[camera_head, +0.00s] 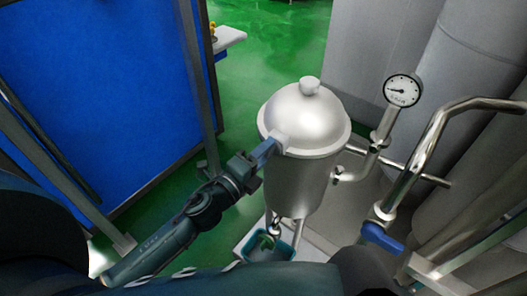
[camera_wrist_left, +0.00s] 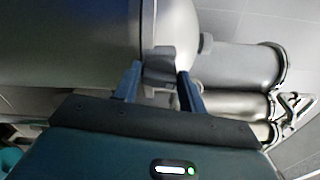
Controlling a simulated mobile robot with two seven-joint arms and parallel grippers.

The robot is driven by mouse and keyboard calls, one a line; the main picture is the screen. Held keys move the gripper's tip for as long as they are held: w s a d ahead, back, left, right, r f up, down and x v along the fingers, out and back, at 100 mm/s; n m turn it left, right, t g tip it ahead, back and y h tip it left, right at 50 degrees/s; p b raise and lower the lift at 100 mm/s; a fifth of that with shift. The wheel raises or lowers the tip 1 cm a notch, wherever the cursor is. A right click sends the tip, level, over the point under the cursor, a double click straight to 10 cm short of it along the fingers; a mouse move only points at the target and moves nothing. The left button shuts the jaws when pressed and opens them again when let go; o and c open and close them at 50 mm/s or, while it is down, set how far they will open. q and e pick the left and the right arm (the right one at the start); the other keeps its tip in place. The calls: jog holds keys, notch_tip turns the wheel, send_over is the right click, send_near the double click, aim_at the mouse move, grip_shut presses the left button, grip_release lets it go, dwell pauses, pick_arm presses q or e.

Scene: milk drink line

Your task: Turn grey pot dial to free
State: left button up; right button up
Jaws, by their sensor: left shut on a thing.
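The grey pot (camera_head: 301,165) stands upright in the middle of the head view, with its domed lid (camera_head: 305,115) on and a round knob on top. A small grey dial (camera_head: 282,139) sits on the pot's left side at the lid's rim. My left gripper (camera_head: 264,153) reaches it from the left and is shut on the dial. In the left wrist view the dial (camera_wrist_left: 160,66) stands between the two blue fingers of my left gripper (camera_wrist_left: 158,82), against the pot's wall (camera_wrist_left: 75,45). The dial's markings cannot be read. My right gripper is not in view.
A pressure gauge (camera_head: 402,90) on a pipe stands right of the pot. A bent steel pipe (camera_head: 432,140) with a blue valve handle (camera_head: 382,237) is further right. A teal container (camera_head: 268,247) sits below the pot. A blue panel (camera_head: 95,75) fills the left; green floor (camera_head: 262,50) lies behind.

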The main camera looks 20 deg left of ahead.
pick_arm(q)
jog(key=shift+n, duration=1.1)
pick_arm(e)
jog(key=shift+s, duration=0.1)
pick_arm(q)
jog(key=o, duration=0.9)
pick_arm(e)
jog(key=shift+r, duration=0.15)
pick_arm(q)
jog(key=b+v, duration=0.1)
jog(key=v, duration=1.2)
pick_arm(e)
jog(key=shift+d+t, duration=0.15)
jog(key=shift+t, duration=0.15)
pick_arm(q)
jog(key=shift+s, duration=0.1)
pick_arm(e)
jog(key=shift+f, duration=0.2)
